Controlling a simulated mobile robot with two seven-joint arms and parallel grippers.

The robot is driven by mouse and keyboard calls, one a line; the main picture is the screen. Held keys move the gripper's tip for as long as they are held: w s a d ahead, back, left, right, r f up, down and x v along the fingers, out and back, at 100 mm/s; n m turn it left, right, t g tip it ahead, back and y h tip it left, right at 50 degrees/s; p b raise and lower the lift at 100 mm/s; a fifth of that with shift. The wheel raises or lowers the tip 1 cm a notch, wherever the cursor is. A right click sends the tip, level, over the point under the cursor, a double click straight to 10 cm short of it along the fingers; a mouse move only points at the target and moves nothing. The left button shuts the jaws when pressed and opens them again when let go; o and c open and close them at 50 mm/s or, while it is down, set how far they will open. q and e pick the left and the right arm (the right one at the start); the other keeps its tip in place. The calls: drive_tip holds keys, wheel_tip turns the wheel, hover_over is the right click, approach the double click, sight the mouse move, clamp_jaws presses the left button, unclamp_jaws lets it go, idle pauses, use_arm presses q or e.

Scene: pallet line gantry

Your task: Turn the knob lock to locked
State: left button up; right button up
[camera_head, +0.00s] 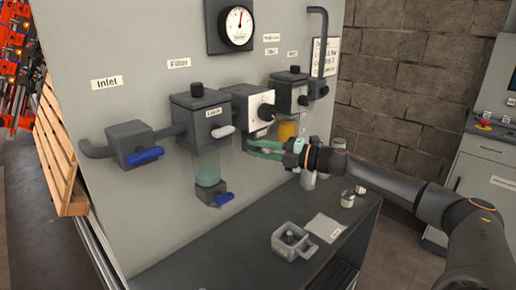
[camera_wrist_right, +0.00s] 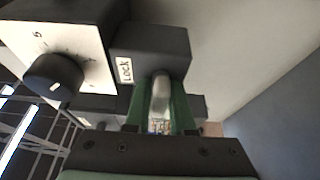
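The lock is a small dark box with a white LOCK label (camera_wrist_right: 125,70) in the right wrist view. Its pale grey lever-like knob (camera_wrist_right: 160,92) sticks out from the box. My right gripper (camera_wrist_right: 161,100) has its two green fingers close along both sides of this knob and appears shut on it. In the head view my right gripper (camera_head: 257,147) is at the panel just below the regulator (camera_head: 255,98), and it hides most of the lock. My left gripper is not in view.
The regulator's black dial knob (camera_wrist_right: 54,76) sits close beside the lock. The filter (camera_head: 202,118) with a pale lever, the blue-handled inlet valve (camera_head: 133,143) and an amber oiler bowl (camera_head: 287,129) are nearby. A dark bench (camera_head: 210,262) lies below, with parts on it.

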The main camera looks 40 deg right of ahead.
drive_tip(key=o, duration=0.3)
